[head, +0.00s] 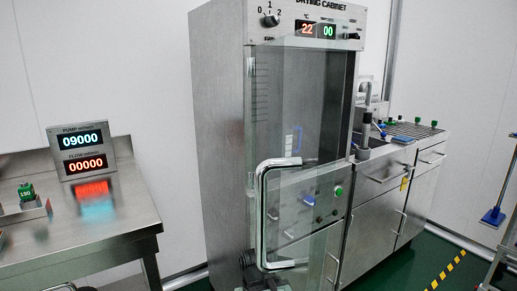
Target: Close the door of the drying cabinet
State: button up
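The drying cabinet (218,130) is a tall steel cabinet in the middle of the head view, with a dial and lit displays on top. The long chrome handle (262,215) stands out to the left from the lower glass. Dark parts at the bottom edge, just below the handle, look like my gripper (262,277). They are cut off and small, so I cannot tell whether its fingers are open or touch the door.
A steel table (125,225) with a pump and flow display (83,151) stands at the left. A steel counter with drawers (385,183) adjoins the cabinet on the right. Yellow-black floor tape (447,268) and a stand's edge are at the lower right. Green floor shows between them.

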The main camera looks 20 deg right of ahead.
aim_at(261, 181)
jog(key=z, duration=0.05)
jog(key=i, duration=0.1)
jog(key=z, duration=0.15)
jog(key=k, duration=1.9)
jog(key=u, duration=1.8)
jog(key=i, duration=0.95)
